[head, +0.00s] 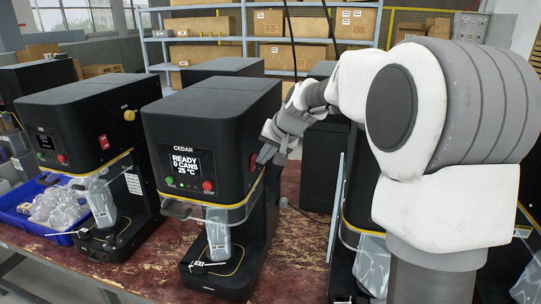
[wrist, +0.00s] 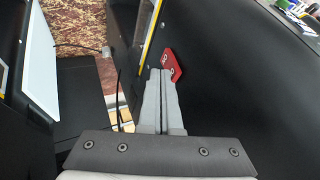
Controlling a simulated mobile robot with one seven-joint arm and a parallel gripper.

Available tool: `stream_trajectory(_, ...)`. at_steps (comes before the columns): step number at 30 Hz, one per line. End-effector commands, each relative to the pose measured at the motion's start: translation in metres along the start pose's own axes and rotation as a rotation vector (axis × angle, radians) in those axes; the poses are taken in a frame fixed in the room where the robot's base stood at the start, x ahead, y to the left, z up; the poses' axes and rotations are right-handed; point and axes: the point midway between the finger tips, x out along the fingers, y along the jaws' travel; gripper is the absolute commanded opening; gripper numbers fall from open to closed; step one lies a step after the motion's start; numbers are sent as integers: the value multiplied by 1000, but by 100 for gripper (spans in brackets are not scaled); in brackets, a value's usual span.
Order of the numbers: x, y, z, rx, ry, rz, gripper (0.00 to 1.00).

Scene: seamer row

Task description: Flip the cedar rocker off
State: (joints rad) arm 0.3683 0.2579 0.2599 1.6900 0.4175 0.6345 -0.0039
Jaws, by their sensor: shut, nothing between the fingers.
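The cedar machine (head: 212,140) is a black seamer with "CEDAR" above a lit display (head: 186,164) reading ready, 0 cans, 25 °C. Its red rocker (wrist: 173,64) shows in the wrist view on a black side panel, with pale marks on its face. My gripper (wrist: 160,73) is shut and empty, its fingertips at the near-left edge of the rocker and overlapping it in the picture. I cannot tell whether they touch it.
A similar black machine (head: 80,120) with its own red rocker (head: 104,142) stands left. A blue bin (head: 35,222) of clear pouches sits beside it. Another machine (head: 350,235) stands close on the right, partly behind my arm. The gap between machines is narrow.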

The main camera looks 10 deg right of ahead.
Motion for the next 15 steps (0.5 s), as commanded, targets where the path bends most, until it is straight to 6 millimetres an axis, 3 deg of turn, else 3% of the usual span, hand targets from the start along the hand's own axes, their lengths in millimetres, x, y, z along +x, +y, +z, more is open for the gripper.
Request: stream_trajectory(15, 2, -6, -1, -1, 0, -1, 0)
